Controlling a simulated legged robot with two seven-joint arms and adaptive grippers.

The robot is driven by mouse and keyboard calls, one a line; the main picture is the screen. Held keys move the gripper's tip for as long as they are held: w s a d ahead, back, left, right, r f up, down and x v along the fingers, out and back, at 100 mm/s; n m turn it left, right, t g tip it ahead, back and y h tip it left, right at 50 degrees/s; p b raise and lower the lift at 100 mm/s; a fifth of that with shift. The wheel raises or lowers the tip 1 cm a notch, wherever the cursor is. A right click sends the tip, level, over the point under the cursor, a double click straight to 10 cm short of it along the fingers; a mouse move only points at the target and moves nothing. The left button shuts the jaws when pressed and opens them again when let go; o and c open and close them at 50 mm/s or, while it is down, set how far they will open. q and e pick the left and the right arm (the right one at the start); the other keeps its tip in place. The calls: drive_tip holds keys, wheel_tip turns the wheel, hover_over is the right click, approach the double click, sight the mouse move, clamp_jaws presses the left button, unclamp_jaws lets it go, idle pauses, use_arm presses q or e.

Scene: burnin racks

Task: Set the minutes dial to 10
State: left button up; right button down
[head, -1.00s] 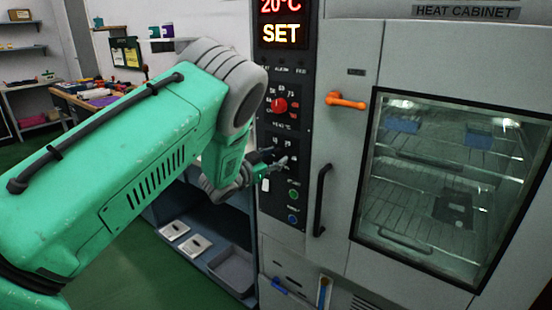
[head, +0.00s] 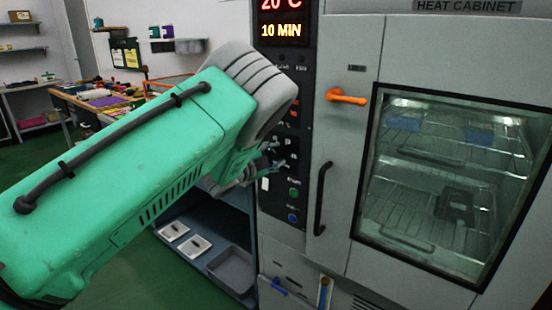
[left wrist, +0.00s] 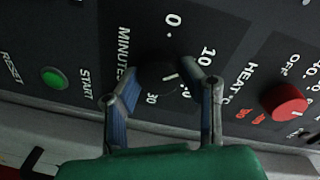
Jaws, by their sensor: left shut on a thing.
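The black minutes dial (left wrist: 155,72) is on the dark control panel, with a white mark on its face and the printed 0, 10 and 30 around it. My left gripper (left wrist: 160,80) has its two fingers on either side of the dial and is shut on it. In the head view my left gripper (head: 272,160) is at the panel, and the dial is hidden behind it. The cabinet display (head: 281,30) reads 10 MIN below 20°C. My right gripper is not in view.
The red heat dial (left wrist: 284,102) is close beside my fingers, and the green start button (left wrist: 55,78) is on the other side. An orange handle (head: 347,97), a black door handle (head: 320,198) and the glass door (head: 450,185) are to the right of the panel.

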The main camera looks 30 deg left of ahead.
use_arm(q)
drive_tip(key=shift+d+f+m, duration=0.1)
drive_tip(key=shift+f+m, duration=0.05)
drive_tip(key=shift+m, duration=0.35)
drive_tip(key=shift+f, duration=0.1)
drive_tip(key=o, duration=1.1)
drive_tip(key=shift+o, duration=0.2)
drive_tip(key=s+a, duration=0.1)
drive_tip(key=s, duration=1.1)
drive_tip(key=shift+a+r, duration=0.15)
drive_tip(key=shift+r, duration=0.3)
drive_tip(key=shift+f, duration=0.1)
